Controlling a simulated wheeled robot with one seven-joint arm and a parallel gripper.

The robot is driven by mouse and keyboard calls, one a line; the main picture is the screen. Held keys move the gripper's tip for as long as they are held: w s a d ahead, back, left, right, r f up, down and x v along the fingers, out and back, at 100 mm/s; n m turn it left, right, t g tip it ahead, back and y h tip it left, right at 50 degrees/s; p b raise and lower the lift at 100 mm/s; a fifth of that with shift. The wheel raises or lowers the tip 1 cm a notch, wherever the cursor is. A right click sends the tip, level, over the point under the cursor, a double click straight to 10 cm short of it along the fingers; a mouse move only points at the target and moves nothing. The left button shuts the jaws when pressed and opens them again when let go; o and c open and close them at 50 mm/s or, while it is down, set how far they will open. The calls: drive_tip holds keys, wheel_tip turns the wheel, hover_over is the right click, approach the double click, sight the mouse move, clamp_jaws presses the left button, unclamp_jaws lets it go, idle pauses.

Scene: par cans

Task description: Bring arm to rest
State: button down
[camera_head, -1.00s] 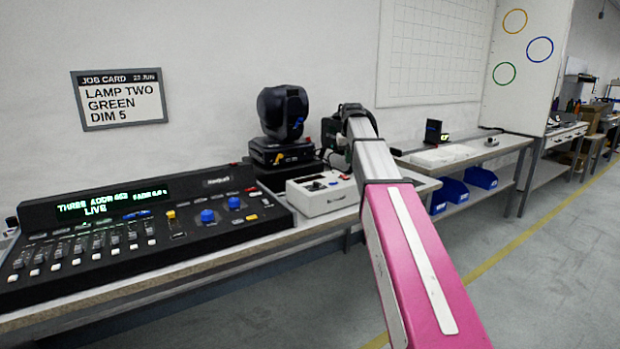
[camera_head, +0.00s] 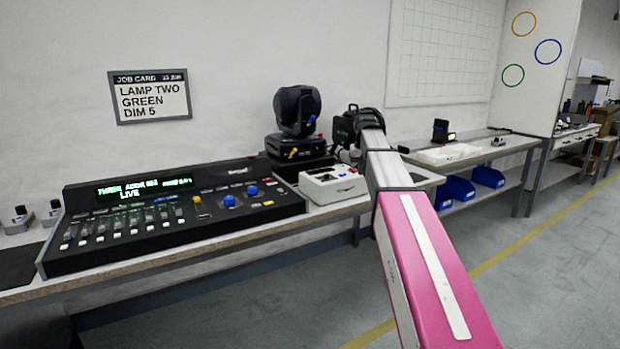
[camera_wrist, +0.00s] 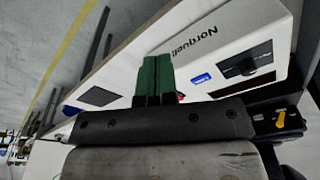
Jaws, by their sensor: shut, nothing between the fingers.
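My gripper (camera_wrist: 154,80) shows in the wrist view with its two green fingers together, shut and empty. The fingers are in front of a white box marked "Norquell" (camera_wrist: 225,45); I cannot tell whether they touch it. In the head view my pink and grey arm reaches from the lower right towards the bench. The arm's far end is by the moving-head lamp and the white box (camera_head: 332,186). The fingers are hidden there.
A black lighting console (camera_head: 150,232) lies on the bench, its display reading "LIVE". A black moving-head lamp (camera_head: 297,110) stands behind the white box. A job card (camera_head: 150,97) hangs on the wall. Blue bins (camera_head: 488,177) sit under the right bench. The floor at right is clear.

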drive_tip(key=s+f, duration=1.5)
drive_tip(key=f, duration=0.3)
drive_tip(key=s+f+g, duration=0.1)
drive_tip(key=s+f, duration=1.4)
drive_tip(key=f, duration=0.4)
drive_tip(key=shift+a+g, duration=0.25)
drive_tip(key=shift+g, duration=0.05)
